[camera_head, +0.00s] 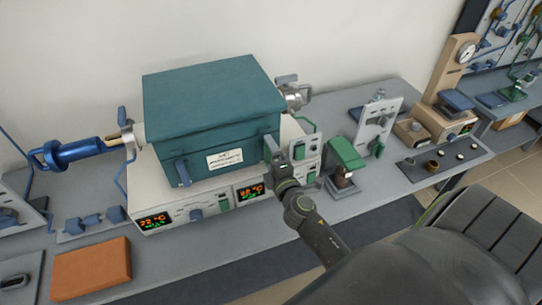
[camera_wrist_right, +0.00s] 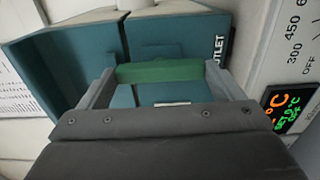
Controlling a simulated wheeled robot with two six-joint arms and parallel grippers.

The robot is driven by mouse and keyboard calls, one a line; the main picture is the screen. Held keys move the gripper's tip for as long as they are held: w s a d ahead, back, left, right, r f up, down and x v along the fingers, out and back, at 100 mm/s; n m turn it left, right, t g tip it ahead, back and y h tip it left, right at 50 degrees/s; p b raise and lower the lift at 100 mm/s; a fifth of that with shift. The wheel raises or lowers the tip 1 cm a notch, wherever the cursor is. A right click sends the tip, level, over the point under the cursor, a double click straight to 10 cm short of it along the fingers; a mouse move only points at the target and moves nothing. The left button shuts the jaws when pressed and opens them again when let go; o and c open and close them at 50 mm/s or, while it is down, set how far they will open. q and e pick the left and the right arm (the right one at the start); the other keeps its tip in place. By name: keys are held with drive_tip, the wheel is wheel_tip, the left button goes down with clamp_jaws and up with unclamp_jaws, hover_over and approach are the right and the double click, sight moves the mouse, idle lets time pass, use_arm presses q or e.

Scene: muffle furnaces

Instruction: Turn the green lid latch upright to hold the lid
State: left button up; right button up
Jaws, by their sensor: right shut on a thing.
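The teal furnace box (camera_head: 205,155) stands on a white control unit, with its teal lid (camera_head: 210,95) closed on top. The green lid latch (camera_head: 270,146) is at the right end of the box front and looks roughly upright. In the right wrist view the green latch (camera_wrist_right: 160,72) is a bar spanning between my fingers, one end near the lid seam. My right gripper (camera_head: 281,164) is shut on the latch, and also shows in the wrist view (camera_wrist_right: 160,90). Its fingers partly hide the latch ends. My left gripper is not in view.
A blue latch (camera_head: 183,172) hangs at the left of the box front. Lit displays (camera_head: 155,222) and knobs line the control panel below. A green-topped device (camera_head: 345,155) stands close right of my right gripper. An orange-brown block (camera_head: 92,267) lies at the front left.

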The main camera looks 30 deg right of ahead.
drive_tip(key=shift+f, duration=0.1)
drive_tip(key=o, duration=0.8)
drive_tip(key=b+v, duration=0.3)
drive_tip(key=v, duration=1.4)
drive_tip(key=shift+s, duration=0.25)
drive_tip(key=shift+d, duration=0.15)
